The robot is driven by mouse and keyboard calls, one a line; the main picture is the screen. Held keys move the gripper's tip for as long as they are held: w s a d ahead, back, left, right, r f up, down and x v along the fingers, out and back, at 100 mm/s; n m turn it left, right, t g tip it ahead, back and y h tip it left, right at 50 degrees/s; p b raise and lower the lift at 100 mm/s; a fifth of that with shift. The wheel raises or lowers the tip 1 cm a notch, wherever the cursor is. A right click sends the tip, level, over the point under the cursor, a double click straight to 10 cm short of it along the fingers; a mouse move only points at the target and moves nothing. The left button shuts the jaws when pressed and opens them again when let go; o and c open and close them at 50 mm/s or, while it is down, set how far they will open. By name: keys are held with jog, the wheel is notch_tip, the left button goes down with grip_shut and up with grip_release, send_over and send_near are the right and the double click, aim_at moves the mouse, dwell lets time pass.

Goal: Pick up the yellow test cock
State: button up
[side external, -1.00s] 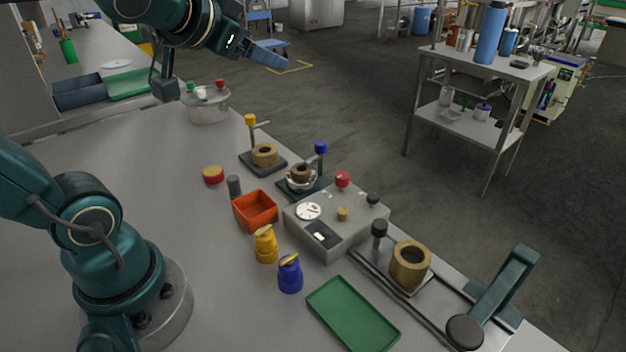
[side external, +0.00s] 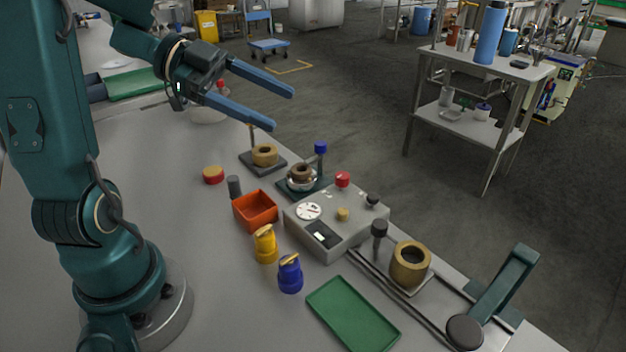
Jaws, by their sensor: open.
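The yellow test cock (side external: 265,245) stands upright on the grey bench, between the orange tray and the blue test cock (side external: 290,274). It has a brass-coloured piece on top. My gripper (side external: 283,107) is open and empty, with its two blue fingers spread and pointing right. It is high above the far part of the bench, well away from the yellow test cock.
An orange tray (side external: 241,212) and a grey control box (side external: 318,252) stand close behind the yellow test cock. A green tray (side external: 352,317) lies in front. Two stands with ring-shaped parts (side external: 264,155) are farther back. The bench left of the test cocks is clear.

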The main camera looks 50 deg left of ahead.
aim_at(258, 230)
jog(key=s+f+g+h, duration=0.2)
jog(key=s+g, duration=0.2)
jog(key=s, duration=0.3)
notch_tip(258, 230, down, 16)
jog(key=shift+d+r, duration=0.1)
jog(key=shift+d, duration=0.05)
jog(key=shift+w+d+f, duration=0.15)
jog(key=shift+d+f, duration=0.25)
jog(key=shift+d, duration=0.05)
jog(key=x, duration=0.4)
jog(key=shift+w, duration=0.1)
grip_shut()
jog(key=shift+r, duration=0.2)
